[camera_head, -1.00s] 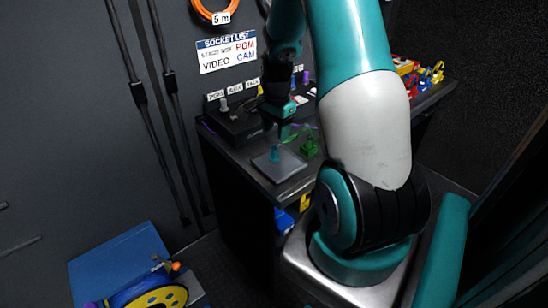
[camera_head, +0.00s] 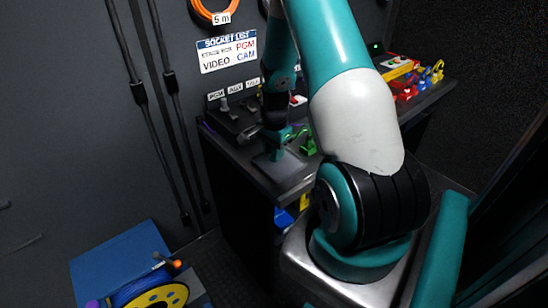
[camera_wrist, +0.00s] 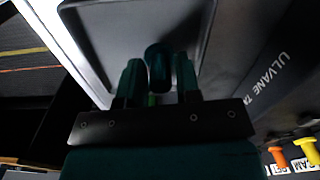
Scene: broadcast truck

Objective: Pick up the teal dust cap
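The teal dust cap (camera_wrist: 157,66) shows in the wrist view as a dark, rounded shape over a grey tray (camera_wrist: 120,22). My gripper (camera_wrist: 158,76) is open, with one finger on each side of the cap and narrow gaps left between. I cannot tell how deep the cap sits between the fingers. In the head view my gripper (camera_head: 275,148) is low over the tray (camera_head: 283,176) on the desk's front corner. The cap cannot be told apart from my teal gripper there.
A green object (camera_head: 308,144) stands close to the right of my gripper. Labelled sockets (camera_head: 224,104) line the desk's back edge. Red, yellow and blue connectors (camera_head: 418,82) lie at the desk's right end. A blue cable reel (camera_head: 150,292) stands at lower left.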

